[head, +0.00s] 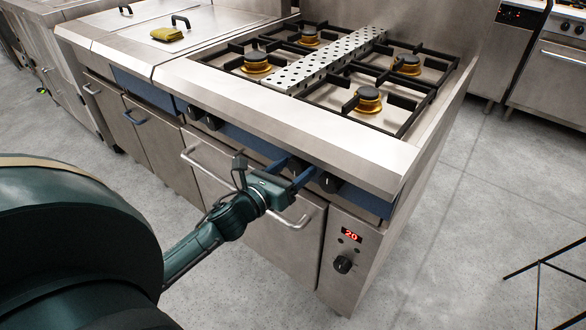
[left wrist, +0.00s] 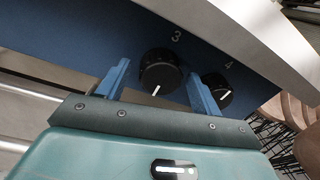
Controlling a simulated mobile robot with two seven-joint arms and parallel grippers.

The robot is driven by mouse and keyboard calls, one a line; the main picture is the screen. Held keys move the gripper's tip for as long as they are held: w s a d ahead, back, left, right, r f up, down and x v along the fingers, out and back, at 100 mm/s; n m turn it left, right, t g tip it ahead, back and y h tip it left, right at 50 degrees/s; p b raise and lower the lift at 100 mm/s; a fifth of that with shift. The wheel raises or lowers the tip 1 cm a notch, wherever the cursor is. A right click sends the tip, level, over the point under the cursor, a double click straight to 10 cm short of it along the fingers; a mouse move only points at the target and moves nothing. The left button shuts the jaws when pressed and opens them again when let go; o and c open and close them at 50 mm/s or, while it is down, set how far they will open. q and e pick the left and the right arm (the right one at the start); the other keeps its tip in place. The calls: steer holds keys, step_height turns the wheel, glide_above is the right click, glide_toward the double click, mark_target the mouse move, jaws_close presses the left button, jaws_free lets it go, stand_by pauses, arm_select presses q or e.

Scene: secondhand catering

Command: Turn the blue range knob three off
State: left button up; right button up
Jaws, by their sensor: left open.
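The range (head: 290,110) has a blue front panel with black knobs. In the left wrist view, knob three (left wrist: 160,76) sits under the number 3, with a white mark at its lower part in the picture. My left gripper (head: 296,170) is open at the panel. Its two blue fingers stand on either side of knob three, with small gaps visible. Knob four (left wrist: 218,91) is just right of the right finger, and also shows in the head view (head: 328,182). My right gripper is not in view.
A steel oven handle (head: 296,222) runs below the panel. An oven control with a red "20" display (head: 351,235) and a black dial (head: 342,264) is lower right. The floor to the right is mostly clear.

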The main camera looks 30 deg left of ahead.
arm_select(q)
steer(key=shift+c, duration=0.6)
steer(key=c, duration=0.9)
steer(key=shift+o, duration=0.2)
